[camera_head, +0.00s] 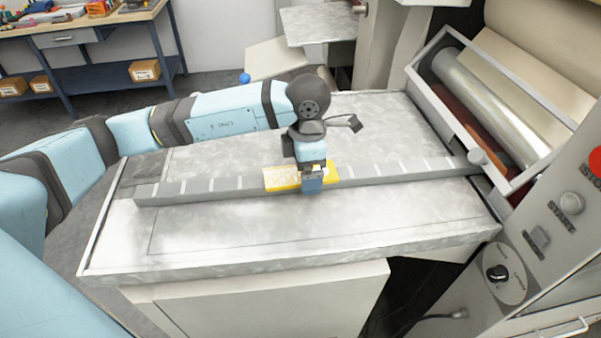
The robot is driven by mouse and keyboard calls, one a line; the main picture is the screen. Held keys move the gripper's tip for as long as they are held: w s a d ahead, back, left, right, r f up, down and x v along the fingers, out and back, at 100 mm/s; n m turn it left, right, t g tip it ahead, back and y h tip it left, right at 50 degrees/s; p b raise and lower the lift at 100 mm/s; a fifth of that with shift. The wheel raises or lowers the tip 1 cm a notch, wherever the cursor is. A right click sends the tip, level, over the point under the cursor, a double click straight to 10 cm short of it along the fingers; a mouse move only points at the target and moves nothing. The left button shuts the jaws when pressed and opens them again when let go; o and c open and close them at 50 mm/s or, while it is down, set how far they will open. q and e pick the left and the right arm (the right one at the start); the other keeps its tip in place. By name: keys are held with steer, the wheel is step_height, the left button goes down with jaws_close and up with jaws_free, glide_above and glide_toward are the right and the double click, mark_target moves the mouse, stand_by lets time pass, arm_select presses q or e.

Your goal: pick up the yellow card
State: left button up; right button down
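The yellow card (283,179) is at the long grey slotted bar (215,187) that runs across the metal worktable. It shows to the left of my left gripper (313,183), with a narrow strip of yellow to the right. My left gripper reaches down from above at the card's right part. A blue fingertip is in front of the card and hides part of it. The far finger is hidden, so I cannot tell whether the fingers are closed on the card. My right gripper is not in view.
A machine with a metal roller (490,105) and a control panel (545,235) stands at the right edge of the worktable (300,240). The table surface before the bar is clear. A workbench (70,25) with tools and boxes is at the back left.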

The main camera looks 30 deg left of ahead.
arm_select(q)
steer(key=c, duration=1)
steer(key=shift+r, duration=0.15)
